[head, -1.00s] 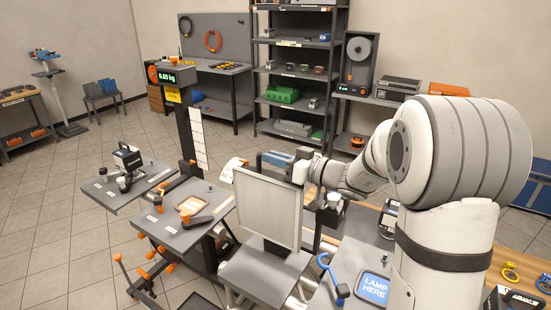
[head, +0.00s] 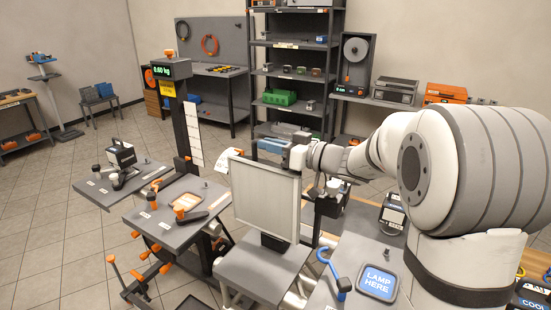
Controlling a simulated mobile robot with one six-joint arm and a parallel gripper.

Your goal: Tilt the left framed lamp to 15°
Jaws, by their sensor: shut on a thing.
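A small black framed lamp (head: 121,157) stands on the left grey platform (head: 92,187), and a dark lamp-like unit (head: 393,213) sits to the right of the bench. A pale upright panel (head: 264,200) in a frame stands at the centre. My gripper (head: 290,156) is at the panel's upper right corner, partly behind it. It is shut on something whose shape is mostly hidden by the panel. I cannot tell whether it holds the panel's frame or a part behind it. No lamp tilt angle can be read.
A post with a green readout (head: 167,69) rises behind the platforms. A blue lever (head: 336,275) and a "LAMP HERE" pad (head: 377,284) lie at front right. A middle platform with orange-edged pad (head: 187,201) is near.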

